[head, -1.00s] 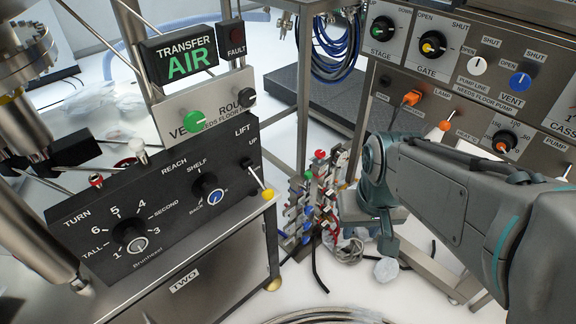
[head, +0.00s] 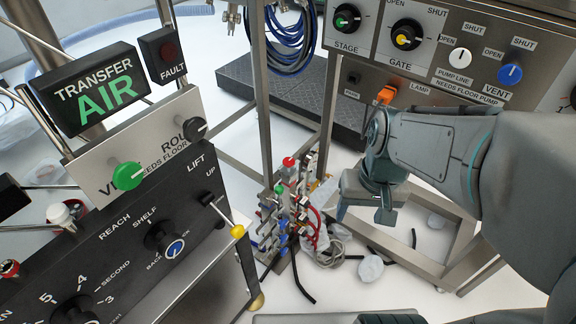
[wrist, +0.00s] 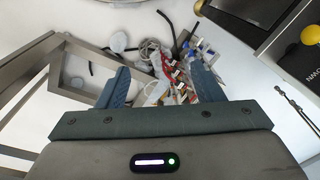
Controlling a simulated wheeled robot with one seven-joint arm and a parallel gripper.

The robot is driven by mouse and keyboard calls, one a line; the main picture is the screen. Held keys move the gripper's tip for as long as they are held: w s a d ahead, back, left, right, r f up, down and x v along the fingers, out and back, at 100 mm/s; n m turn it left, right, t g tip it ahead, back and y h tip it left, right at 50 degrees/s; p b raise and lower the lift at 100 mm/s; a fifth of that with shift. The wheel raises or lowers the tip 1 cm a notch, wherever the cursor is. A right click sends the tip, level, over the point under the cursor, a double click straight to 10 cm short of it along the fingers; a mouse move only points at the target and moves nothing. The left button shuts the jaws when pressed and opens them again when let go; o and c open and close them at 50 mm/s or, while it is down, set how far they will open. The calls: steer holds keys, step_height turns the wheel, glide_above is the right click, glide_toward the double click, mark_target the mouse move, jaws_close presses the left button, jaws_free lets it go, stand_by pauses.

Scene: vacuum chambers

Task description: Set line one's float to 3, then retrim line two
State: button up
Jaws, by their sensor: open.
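My gripper (head: 375,205) hangs at the end of my arm, right of the valve cluster in the head view. In the wrist view its two fingers (wrist: 164,88) are apart, with nothing held between them. No part marked as line one or a float is readable. The black control panel (head: 110,245) at left carries a numbered dial (head: 75,312), cut by the bottom edge, and a REACH/SHELF knob (head: 165,238). Its LIFT lever (head: 222,212) has a yellow tip. The cluster of small coloured valves (head: 285,205) stands near the floor; it also shows beyond the fingers (wrist: 178,72).
A TRANSFER AIR sign (head: 90,90) and an unlit FAULT box (head: 165,54) stand above the panel. The right console (head: 450,85) has STAGE, GATE and VENT knobs. Blue hose (head: 292,40) hangs behind. Loose black tubes (head: 302,278) lie on the white floor.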

steer(key=w+a+f+m+g+y+b, duration=0.1)
steer(key=w+f+g+y+b, duration=0.1)
steer(key=f, duration=0.4)
steer(key=w+a+f+m+g+y+b, duration=0.1)
steer(key=w+f+m+y+b, duration=0.15)
steer(key=f, duration=0.45)
steer(key=m+t+y+b, duration=0.9)
steer(key=m+t, duration=0.5)
steer(key=m, duration=0.6)
glide_toward(285, 240)
steer(key=b+x, duration=0.4)
steer(key=x, duration=0.6)
steer(key=shift+w+f, duration=0.1)
steer(key=shift+f, duration=0.1)
steer(key=shift+w+a+r+b, duration=0.1)
steer(key=shift+w+a+b, duration=0.1)
steer(key=shift+w+b, duration=0.1)
steer(key=shift+c, duration=0.3)
steer(key=c, duration=0.9)
